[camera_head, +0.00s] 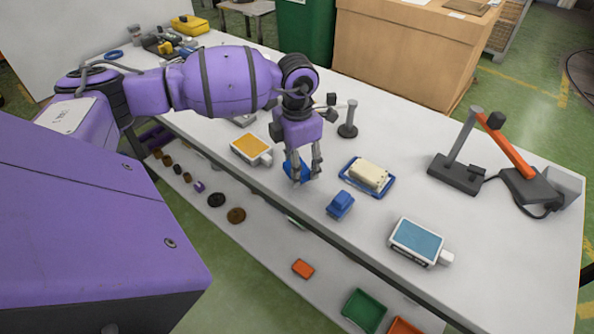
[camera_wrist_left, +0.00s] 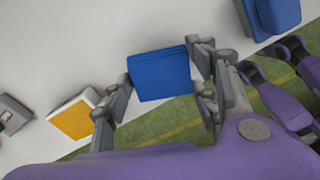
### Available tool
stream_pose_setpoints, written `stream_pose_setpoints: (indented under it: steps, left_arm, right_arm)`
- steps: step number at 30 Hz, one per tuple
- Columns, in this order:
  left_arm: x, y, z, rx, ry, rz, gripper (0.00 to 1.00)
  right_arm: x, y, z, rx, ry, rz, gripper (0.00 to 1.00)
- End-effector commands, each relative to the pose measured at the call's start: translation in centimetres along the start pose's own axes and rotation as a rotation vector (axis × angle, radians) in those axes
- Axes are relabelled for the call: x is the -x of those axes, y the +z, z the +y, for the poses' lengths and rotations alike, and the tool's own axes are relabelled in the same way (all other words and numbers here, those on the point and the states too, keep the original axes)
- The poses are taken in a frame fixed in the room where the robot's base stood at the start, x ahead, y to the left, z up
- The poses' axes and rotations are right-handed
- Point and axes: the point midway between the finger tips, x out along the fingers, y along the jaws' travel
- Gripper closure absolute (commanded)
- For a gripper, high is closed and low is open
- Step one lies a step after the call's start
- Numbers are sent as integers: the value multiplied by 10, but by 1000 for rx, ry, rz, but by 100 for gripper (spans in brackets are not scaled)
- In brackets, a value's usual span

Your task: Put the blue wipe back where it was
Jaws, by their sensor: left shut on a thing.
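My left gripper (camera_head: 304,168) is shut on a blue, flat-faced piece (camera_head: 291,167) that looks like the blue wipe, over the near edge of the bench. In the left wrist view the blue piece (camera_wrist_left: 160,74) shows as a squarish block between the fingers (camera_wrist_left: 165,90). I cannot tell whether it touches the bench. A small blue block (camera_head: 340,206) sits to the right of the gripper. A blue tray (camera_head: 350,184) with a cream block (camera_head: 369,174) lies behind that block. My right gripper is not in view in the head picture.
A yellow-topped white box (camera_head: 250,149) stands left of the gripper, and a blue-topped white box (camera_head: 417,240) at the right. A small post (camera_head: 348,122) stands behind the gripper. A grey and orange stand (camera_head: 460,160) is at the far right. A lower shelf (camera_head: 262,250) holds small parts.

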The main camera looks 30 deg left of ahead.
Motion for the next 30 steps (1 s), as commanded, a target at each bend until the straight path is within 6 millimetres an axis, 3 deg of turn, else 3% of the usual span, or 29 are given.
stream_pose_setpoints:
  steps: [5,17,18,21,30]
  left_arm:
    - [-24,-1,-2,1,-2,2,67]
    - [-31,-2,-2,0,-3,3,67]
    - [-30,-1,-2,0,-2,2,41]
    - [-29,-1,-2,0,-2,2,28]
    - [-29,-1,-2,0,-2,2,27]
  right_arm:
    - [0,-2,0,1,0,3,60]
    - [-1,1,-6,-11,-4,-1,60]
    - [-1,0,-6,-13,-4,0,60]
    - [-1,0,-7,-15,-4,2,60]
    - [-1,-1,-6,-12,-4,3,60]
